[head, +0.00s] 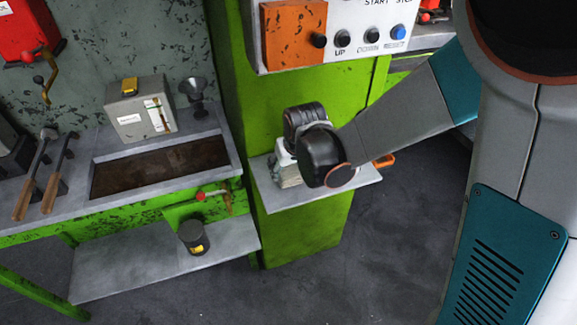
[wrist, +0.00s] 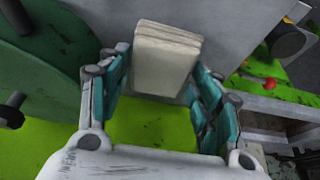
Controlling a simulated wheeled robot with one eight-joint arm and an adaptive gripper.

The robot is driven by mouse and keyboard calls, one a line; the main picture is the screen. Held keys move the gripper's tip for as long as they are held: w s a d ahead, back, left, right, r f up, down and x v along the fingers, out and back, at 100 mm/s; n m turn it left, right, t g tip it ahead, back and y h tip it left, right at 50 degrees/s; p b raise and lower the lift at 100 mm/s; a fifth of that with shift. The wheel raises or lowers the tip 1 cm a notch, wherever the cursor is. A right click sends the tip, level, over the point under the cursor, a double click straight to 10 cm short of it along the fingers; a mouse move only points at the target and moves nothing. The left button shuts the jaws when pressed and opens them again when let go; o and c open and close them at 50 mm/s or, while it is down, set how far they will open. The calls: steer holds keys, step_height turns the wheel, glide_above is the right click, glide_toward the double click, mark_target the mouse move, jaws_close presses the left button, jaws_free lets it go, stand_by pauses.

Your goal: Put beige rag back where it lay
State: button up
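The beige rag (wrist: 166,58) is a folded, layered block. In the wrist view it sits between the two teal fingers of my gripper (wrist: 160,85), which lie close against its sides, so the gripper looks shut on it. My wrist hides most of the gripper in the head view.
An orange item (head: 385,160) lies at the shelf's right end. The control panel (head: 340,40) is above.

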steer(key=shift+o, duration=1)
steer(key=shift+r, duration=0.15)
